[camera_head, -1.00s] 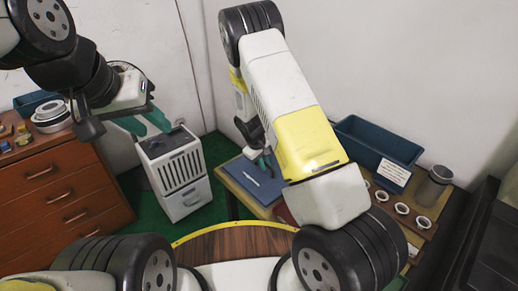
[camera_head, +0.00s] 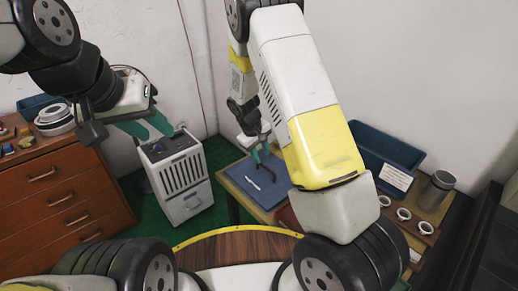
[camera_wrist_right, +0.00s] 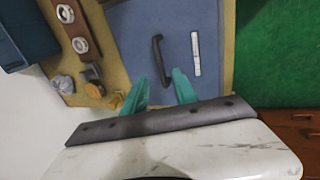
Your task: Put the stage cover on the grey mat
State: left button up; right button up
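A flat blue-grey panel (camera_head: 243,187) lies on the wooden table; it fills the upper middle of the right wrist view (camera_wrist_right: 120,22). A dark bar handle (camera_wrist_right: 158,60) and a narrow white strip (camera_wrist_right: 195,53) show on it. It may be the stage cover; I cannot tell for sure. I cannot identify a separate grey mat. My right gripper (camera_head: 262,152) is over the panel; in the wrist view its teal fingers (camera_wrist_right: 160,88) are open and empty, near the handle's lower end. My left gripper (camera_head: 150,126) is open and empty beside the white cabinet.
A blue bin (camera_head: 350,130), white-rimmed rings (camera_head: 403,214) and a metal cylinder (camera_head: 436,188) are on the table's right side. The white cabinet (camera_head: 180,170) stands on green floor, left of the table. A brown drawer chest (camera_head: 60,190) is at far left.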

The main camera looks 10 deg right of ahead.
jog(key=s+d+r+m+t+y, duration=0.15)
jog(key=s+r, duration=0.45)
jog(key=r, duration=0.6)
jog(key=s+d+r+m+y, duration=0.2)
jog(key=s+r, duration=0.4)
jog(key=r, duration=0.5)
jog(key=s+r+m+t, duration=0.1)
jog(key=s+r, duration=0.3)
jog(key=s, duration=0.3)
jog(key=s+r+m+t+y, duration=0.1)
jog(key=s+r, duration=0.3)
jog(key=s, duration=0.4)
jog(key=shift+s+d+t, duration=0.2)
jog(key=shift+s+t, duration=0.05)
jog(key=shift+t, duration=0.1)
jog(key=shift+d+r+m+y, duration=0.1)
jog(key=shift+d+m+y, duration=0.05)
jog(key=shift+m+y, duration=0.1)
